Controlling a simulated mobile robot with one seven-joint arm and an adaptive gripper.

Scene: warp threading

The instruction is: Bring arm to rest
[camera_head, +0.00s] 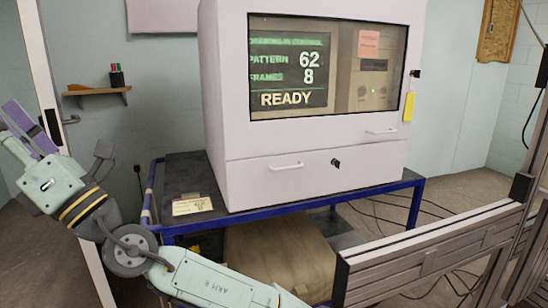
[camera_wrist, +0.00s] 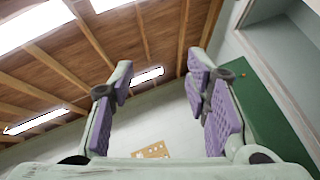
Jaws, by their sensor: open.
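My arm (camera_head: 205,278) reaches up from the bottom of the head view towards the left edge, bent at a grey joint. My gripper (camera_head: 58,143) is at the far left, raised, with a purple pad showing on one finger. In the wrist view, my gripper (camera_wrist: 160,78) shows two fingers with purple pads held wide apart. Nothing is between them. They point up towards the ceiling, and neither finger touches anything.
A white cabinet (camera_head: 222,95) with a screen reading READY stands on a blue-framed cart (camera_head: 290,211), right of my gripper. A metal rail (camera_head: 435,238) crosses the lower right. A small wall shelf (camera_head: 97,91) holds a pen cup. Cables lie on the floor.

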